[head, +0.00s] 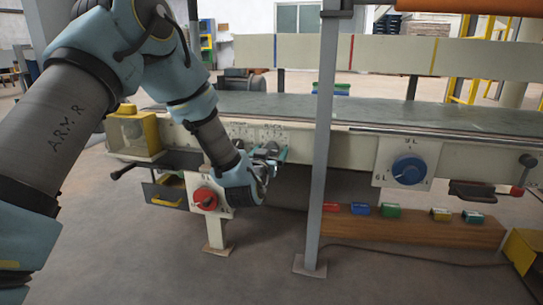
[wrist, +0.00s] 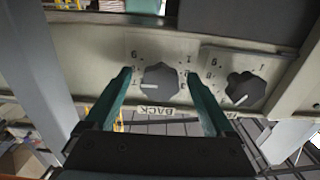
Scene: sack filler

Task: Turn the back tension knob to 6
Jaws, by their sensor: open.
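The back tension knob (wrist: 160,80) is a dark lobed knob on a pale dial plate, above a label reading BACK. My gripper (wrist: 158,75) is open, with one greenish finger on each side of this knob in the wrist view. I cannot tell whether either finger touches it. Small numbers ring the dial, but they are too blurred to read surely, and so is the knob's pointer. In the head view my gripper (head: 276,152) is at the machine's front rail, largely hiding the knobs there.
A second dark knob (wrist: 245,88) sits close on the right in the wrist view. A grey upright post (head: 321,150) stands just right of my gripper. A red knob (head: 205,198) is below, and a large blue knob (head: 409,170) is farther right on the rail.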

